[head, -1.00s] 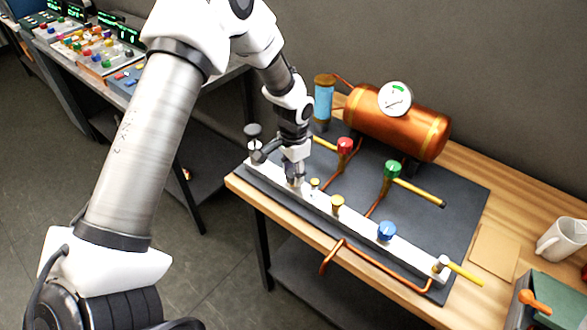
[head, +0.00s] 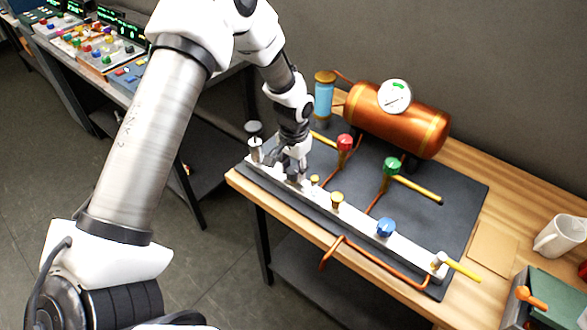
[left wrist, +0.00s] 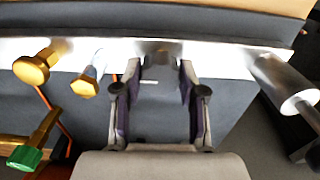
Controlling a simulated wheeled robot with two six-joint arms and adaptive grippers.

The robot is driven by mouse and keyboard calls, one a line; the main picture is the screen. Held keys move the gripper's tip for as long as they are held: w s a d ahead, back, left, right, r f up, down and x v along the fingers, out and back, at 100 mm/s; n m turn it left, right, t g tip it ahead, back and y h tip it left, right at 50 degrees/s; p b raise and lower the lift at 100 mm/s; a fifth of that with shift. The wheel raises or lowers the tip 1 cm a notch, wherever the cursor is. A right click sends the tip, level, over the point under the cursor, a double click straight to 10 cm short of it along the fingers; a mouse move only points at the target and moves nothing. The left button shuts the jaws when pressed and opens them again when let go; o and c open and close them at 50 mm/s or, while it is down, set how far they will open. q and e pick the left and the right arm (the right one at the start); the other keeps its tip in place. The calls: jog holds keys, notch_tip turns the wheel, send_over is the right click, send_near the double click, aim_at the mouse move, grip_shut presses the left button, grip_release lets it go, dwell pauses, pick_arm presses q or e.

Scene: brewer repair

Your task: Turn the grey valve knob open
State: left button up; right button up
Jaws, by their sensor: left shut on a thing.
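My left gripper (head: 290,170) points down at the white manifold bar (head: 360,222) near its far left end. In the left wrist view, its two fingers (left wrist: 160,75) stand on either side of the grey valve knob (left wrist: 159,58) and are shut on it. In the head view the gripper mostly hides the knob, so I cannot read its angle there. My right gripper is not in view.
Along the bar are a grey capped post (head: 255,150), small brass fittings (head: 337,201) and a blue knob (head: 386,228). Red (head: 344,143) and green (head: 391,166) valves and a copper tank (head: 420,130) stand behind. A white mug (head: 560,237) is at right.

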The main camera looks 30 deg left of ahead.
aim_at(294, 170)
pick_arm(q)
jog(key=o, duration=1.1)
jog(key=shift+r, duration=0.15)
jog(key=shift+o, duration=0.2)
notch_tip(294, 170, up, 12)
jog(key=s+d+f+g+b, duration=0.3)
jog(key=s+f, duration=0.8)
jog(key=f, duration=0.3)
jog(key=s+d+f+g+b, duration=0.2)
jog(key=s+d+f+g, duration=0.1)
jog(key=s+f, duration=0.9)
jog(key=s+d+f+t+b, duration=0.1)
jog(key=s+d+f+b, duration=0.15)
jog(key=s+f, duration=0.65)
jog(key=w+t, duration=0.1)
jog(key=w+r+t, duration=0.1)
jog(key=t, duration=0.1)
jog(key=w+n+t+p, duration=0.1)
jog(key=t, duration=0.1)
jog(key=shift+w+r, duration=0.25)
jog(key=shift+w, duration=0.05)
